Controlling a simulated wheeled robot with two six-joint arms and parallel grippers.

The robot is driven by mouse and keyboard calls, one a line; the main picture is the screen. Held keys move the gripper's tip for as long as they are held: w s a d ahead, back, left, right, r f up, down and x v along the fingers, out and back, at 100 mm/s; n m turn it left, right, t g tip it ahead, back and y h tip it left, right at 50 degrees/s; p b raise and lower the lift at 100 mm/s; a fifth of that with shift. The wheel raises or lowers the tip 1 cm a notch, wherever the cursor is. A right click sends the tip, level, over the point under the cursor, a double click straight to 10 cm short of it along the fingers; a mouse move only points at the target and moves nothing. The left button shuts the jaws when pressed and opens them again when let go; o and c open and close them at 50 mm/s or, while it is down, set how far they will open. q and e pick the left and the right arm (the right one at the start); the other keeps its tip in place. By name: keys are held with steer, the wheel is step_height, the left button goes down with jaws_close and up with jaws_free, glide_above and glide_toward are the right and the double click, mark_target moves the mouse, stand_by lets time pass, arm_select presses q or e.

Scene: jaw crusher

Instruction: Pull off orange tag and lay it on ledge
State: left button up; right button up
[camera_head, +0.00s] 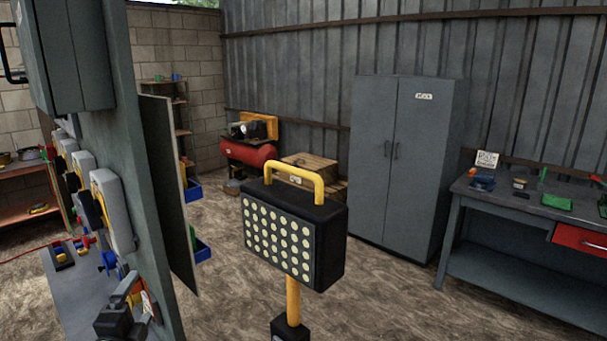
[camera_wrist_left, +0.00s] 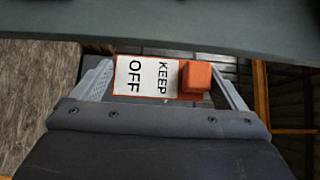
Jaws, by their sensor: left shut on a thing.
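The orange tag (camera_wrist_left: 146,77) has a white face reading KEEP OFF, with an orange block at one end. In the left wrist view it lies between the two fingers of my left gripper (camera_wrist_left: 168,84), which is shut on it. In the head view my left gripper (camera_head: 133,303) is at the bottom left, beside the grey panel, and the tag is small and mostly hidden there. A grey ledge (camera_head: 83,292) runs along the foot of the panel, left of the gripper. My right gripper is not in view.
The upright panel (camera_head: 140,130) carries several switch boxes (camera_head: 110,205). Small padlock-like items (camera_head: 60,256) lie on the ledge. A lamp (camera_head: 295,235) on a yellow post stands right of my gripper. A cabinet (camera_head: 400,160) and workbench (camera_head: 520,215) stand farther back.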

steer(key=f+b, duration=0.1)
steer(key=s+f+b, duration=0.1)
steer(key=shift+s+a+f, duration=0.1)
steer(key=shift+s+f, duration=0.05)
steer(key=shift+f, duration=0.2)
arm_select(q)
steer(key=s+d+r+m+h, duration=0.1)
steer(key=s+d+r, duration=0.1)
steer(key=d, duration=0.6)
steer(key=s+d+r+h, duration=0.1)
steer(key=d+r, duration=0.4)
steer(key=d, duration=0.4)
steer(key=shift+s+d+m+h, duration=0.2)
steer(key=shift+s+m+h, duration=0.1)
steer(key=shift+s+m, duration=0.1)
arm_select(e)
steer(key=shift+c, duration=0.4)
